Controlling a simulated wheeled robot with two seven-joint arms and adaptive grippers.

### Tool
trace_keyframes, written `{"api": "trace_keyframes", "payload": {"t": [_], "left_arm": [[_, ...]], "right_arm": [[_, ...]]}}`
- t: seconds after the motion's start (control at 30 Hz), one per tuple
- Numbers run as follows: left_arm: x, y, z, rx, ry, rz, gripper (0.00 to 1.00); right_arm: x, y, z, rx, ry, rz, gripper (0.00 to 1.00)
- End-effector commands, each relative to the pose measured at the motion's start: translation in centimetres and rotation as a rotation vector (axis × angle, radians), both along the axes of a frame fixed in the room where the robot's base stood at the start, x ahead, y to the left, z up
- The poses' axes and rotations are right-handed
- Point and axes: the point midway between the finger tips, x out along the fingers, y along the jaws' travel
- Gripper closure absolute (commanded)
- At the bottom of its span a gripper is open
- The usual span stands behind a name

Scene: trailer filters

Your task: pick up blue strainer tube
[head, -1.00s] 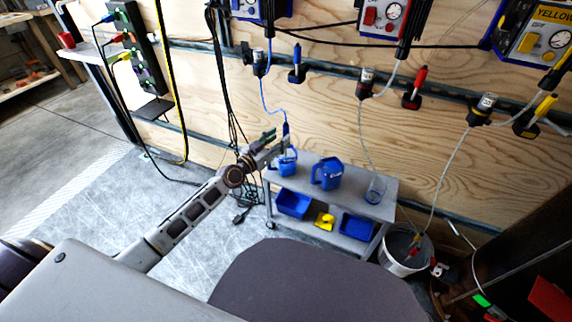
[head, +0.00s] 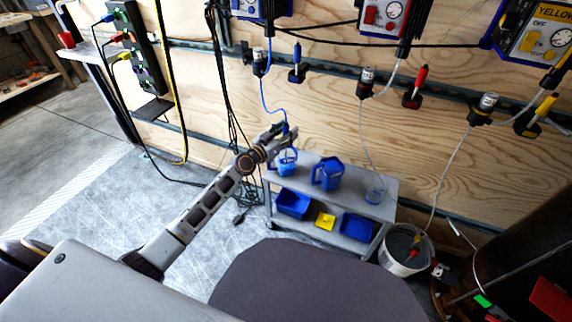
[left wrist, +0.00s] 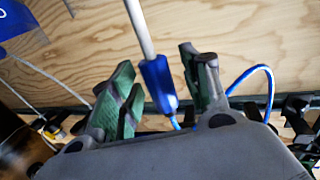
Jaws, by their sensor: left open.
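The blue strainer tube (head: 285,128) hangs from a blue hose above the left end of the grey cart. In the left wrist view its blue sleeve (left wrist: 158,84), with a pale tube coming out of one end, lies between the two green-padded fingers. My left gripper (head: 280,138) is open around the strainer tube. A gap shows beside the sleeve toward each finger, and I see no firm contact. My right gripper is not in view.
The grey cart (head: 390,207) carries a blue cup (head: 287,167), a blue jug (head: 327,174) and a clear beaker (head: 375,190). Blue bins stand on its lower shelf. A white bucket (head: 404,262) stands to the right. The plywood wall is close behind.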

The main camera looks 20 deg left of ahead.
Motion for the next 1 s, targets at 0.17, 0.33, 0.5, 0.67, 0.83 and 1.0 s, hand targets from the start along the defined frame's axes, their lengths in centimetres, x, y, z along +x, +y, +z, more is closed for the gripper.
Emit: {"api": "trace_keyframes", "payload": {"t": [0.17,0.33,0.5,0.67,0.83,1.0], "left_arm": [[-0.02,0.02,0.00,0.000,0.000,0.000,0.53],[-0.02,0.02,0.00,0.000,0.000,0.000,0.61],[-0.02,0.03,0.00,0.000,0.000,0.000,0.83],[-0.02,0.03,0.00,0.000,0.000,0.000,1.00],[-0.01,0.04,0.07,0.000,-0.001,0.000,1.00],[-0.01,0.04,0.07,0.001,-0.001,0.000,1.00]], "right_arm": [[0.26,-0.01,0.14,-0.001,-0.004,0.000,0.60],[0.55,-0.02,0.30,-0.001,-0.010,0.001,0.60],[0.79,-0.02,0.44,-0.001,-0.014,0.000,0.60],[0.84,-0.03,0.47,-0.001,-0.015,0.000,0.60],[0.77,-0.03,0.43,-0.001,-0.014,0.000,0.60],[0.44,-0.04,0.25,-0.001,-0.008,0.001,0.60]]}}
